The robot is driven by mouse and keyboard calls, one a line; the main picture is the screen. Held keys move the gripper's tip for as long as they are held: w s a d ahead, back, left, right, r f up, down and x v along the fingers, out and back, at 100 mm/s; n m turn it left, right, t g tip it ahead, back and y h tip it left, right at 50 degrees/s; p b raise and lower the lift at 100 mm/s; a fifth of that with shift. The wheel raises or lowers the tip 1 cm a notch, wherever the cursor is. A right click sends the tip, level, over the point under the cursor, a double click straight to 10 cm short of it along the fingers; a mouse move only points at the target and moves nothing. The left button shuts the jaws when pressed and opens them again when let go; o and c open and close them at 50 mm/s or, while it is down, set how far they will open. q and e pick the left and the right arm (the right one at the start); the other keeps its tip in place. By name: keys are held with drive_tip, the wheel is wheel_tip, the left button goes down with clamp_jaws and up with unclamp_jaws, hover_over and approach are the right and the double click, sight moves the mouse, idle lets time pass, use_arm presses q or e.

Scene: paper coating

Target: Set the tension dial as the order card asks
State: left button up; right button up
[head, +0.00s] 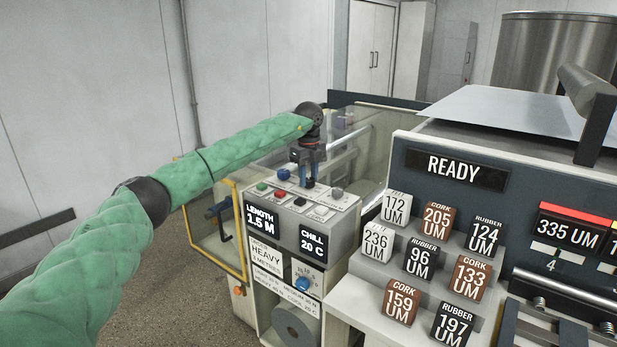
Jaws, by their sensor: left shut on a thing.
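The order card (266,256) is on the front of the machine and reads "HEAVY" and "3 METRES". A white label (283,288) below it lists settings, among them what looks like "HEAVY 45 N". A blue dial (302,284) with a numbered scale sits right of the label; its exact setting is too small to read. My left gripper (309,178) points down over the control box top, above and apart from this dial. It is shut on a small dark part there, mostly hidden by the fingers. My right gripper is out of view.
The control box (343,226) has several coloured buttons on top and displays reading "LENGTH 1.5 M" (262,220) and "CHILL 20 C" (313,244). A yellow-framed clear guard (240,235) stands at its left. Labelled blocks (437,220) fill a stepped rack at right, below a "READY" display (455,169).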

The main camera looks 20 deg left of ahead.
sight(309, 179)
use_arm(q)
drive_tip(key=shift+r, duration=0.15)
drive_tip(key=o, duration=1)
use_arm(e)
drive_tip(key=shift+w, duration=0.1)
use_arm(q)
wheel_tip(309, 179, up, 6)
drive_tip(key=shift+b, duration=0.8)
drive_tip(key=shift+w+r, duration=0.1)
drive_tip(key=shift+r, duration=0.7)
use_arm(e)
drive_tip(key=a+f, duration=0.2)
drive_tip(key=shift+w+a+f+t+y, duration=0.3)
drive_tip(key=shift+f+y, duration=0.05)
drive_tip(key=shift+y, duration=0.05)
